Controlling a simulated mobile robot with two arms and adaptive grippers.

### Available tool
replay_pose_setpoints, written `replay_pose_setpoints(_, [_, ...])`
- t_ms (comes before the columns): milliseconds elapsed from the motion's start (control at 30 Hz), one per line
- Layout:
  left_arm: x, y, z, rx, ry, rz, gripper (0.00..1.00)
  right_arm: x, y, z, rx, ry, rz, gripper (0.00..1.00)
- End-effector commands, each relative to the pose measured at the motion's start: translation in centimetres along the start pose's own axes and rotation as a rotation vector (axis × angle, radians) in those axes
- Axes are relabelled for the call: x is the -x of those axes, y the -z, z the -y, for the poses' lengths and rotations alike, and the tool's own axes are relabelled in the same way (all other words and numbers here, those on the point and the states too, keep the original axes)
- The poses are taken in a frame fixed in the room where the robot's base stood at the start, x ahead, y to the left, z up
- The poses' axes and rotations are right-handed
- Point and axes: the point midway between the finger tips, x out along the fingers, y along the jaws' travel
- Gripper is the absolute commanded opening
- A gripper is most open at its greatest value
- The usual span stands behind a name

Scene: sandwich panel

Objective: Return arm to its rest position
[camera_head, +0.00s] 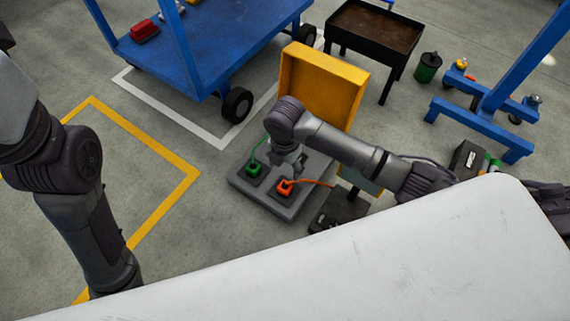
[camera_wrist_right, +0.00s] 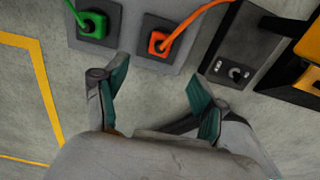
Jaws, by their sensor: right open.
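My right arm (camera_head: 345,148) reaches in from the right in the head view, over a grey panel (camera_head: 280,205). My right gripper (camera_head: 290,166) hangs above the panel, partly hidden by its own wrist. In the right wrist view the gripper (camera_wrist_right: 160,100) is open and empty, its two teal-padded fingers wide apart over bare floor and apart from the plugs. A green plug (camera_head: 253,168) and an orange plug (camera_head: 285,187) with cords sit in the panel; they also show in the right wrist view, green (camera_wrist_right: 93,24) and orange (camera_wrist_right: 159,43). My left arm (camera_head: 80,200) is at the left; its gripper is out of view.
A yellow panel (camera_head: 318,86) stands upright behind the grey panel. A dark box with a knob (camera_wrist_right: 238,73) lies beside it. A blue cart (camera_head: 215,45), a black-legged tray table (camera_head: 376,35) and a blue stand (camera_head: 490,105) are farther back. Floor at the left is open.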

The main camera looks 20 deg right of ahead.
Motion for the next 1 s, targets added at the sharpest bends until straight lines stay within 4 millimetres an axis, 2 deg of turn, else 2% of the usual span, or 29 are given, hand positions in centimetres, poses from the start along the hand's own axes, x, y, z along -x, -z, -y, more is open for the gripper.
replay_pose_setpoints(667, [0.0,0.0,0.0,0.0,0.0,0.002,0.38,0.5,0.2,-0.1,-0.004,-0.01,-0.003,0.7])
replay_pose_setpoints(767, [0.0,-0.3,0.1,0.002,0.004,0.014,0.38,1.1,1.2,-1.6,-0.042,-0.097,-0.02,0.7])
replay_pose_setpoints(867, [0.2,-0.7,0.3,0.005,0.014,0.04,0.38,3.2,3.5,-4.9,-0.14,-0.305,-0.072,0.7])
replay_pose_setpoints(967, [0.7,-1.1,0.5,0.01,0.028,0.076,0.38,7.7,6.0,-9.0,-0.296,-0.598,-0.177,0.7])
replay_pose_setpoints(1000, [0.9,-1.3,0.5,0.012,0.033,0.09,0.38,10.3,6.7,-10.5,-0.364,-0.725,-0.232,0.7])
